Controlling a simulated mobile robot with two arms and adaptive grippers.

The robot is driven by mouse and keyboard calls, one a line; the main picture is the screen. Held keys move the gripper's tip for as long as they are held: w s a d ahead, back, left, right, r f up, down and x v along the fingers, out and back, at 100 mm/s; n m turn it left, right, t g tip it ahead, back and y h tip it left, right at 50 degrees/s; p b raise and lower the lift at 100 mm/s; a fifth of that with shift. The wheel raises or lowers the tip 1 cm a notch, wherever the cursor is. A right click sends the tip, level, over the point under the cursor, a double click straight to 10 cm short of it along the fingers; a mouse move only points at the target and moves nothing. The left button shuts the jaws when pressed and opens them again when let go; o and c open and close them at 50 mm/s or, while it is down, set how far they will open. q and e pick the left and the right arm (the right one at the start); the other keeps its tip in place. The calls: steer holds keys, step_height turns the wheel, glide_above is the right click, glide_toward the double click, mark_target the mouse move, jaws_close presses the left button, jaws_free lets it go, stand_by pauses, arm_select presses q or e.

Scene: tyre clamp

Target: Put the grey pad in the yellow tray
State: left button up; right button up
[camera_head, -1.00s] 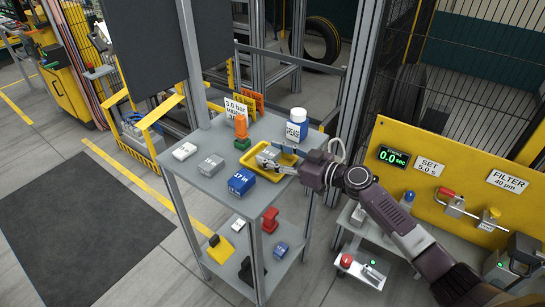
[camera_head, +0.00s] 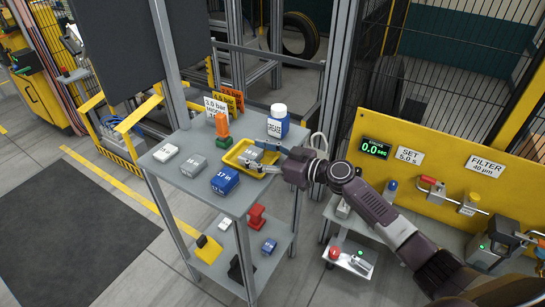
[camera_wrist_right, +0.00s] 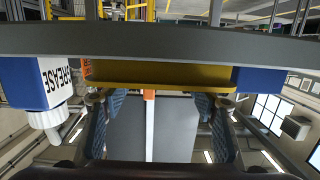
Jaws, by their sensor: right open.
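The yellow tray (camera_head: 233,157) sits on the upper shelf of the grey stand, near its right side. A small grey piece, which looks like the grey pad (camera_head: 254,153), lies in the tray. It is partly hidden by my fingers. My right gripper (camera_head: 256,156) reaches in from the right, open, with its fingers over the tray around the grey piece. In the right wrist view, the tray (camera_wrist_right: 160,74) shows edge-on beyond the open fingers (camera_wrist_right: 152,110), and no held object shows between them. My left gripper is out of view.
On the same shelf are a grease bottle (camera_head: 278,122), an orange-and-green piece (camera_head: 222,129), a whitish block (camera_head: 166,152), a grey block (camera_head: 193,165) and a blue block (camera_head: 225,180). A lower shelf holds small parts. A yellow panel (camera_head: 440,185) stands at right.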

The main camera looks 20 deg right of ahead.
steer(key=b+v, duration=0.3)
steer(key=v, duration=0.9)
steer(key=s+d+f+m+g+h, duration=0.1)
steer(key=s+d+f+m+h, duration=0.1)
steer(key=f, duration=0.8)
steer(key=s+d+f+m+g+h, duration=0.1)
steer(key=s+d+f+m+h, duration=0.15)
steer(key=f, duration=0.75)
steer(key=s+d+f+m+g+h, duration=0.1)
steer(key=d+f+h, duration=0.15)
steer(key=f, duration=0.85)
steer(key=s+f+m+g+h, duration=0.1)
steer(key=s+f+g, duration=0.2)
steer(key=s+f, duration=0.8)
steer(key=s+a+f+g, duration=0.2)
steer(key=s+f, duration=0.5)
steer(key=s, duration=0.4)
steer(key=s+a+f+n+g+h, duration=0.1)
steer(key=s+a+f, duration=0.4)
steer(key=s, duration=0.6)
steer(key=s+a+f+g+h, duration=0.1)
steer(key=s+a+f+g, duration=0.2)
steer(key=s+f, duration=0.6)
steer(key=s, duration=0.3)
steer(key=shift+a, duration=0.35)
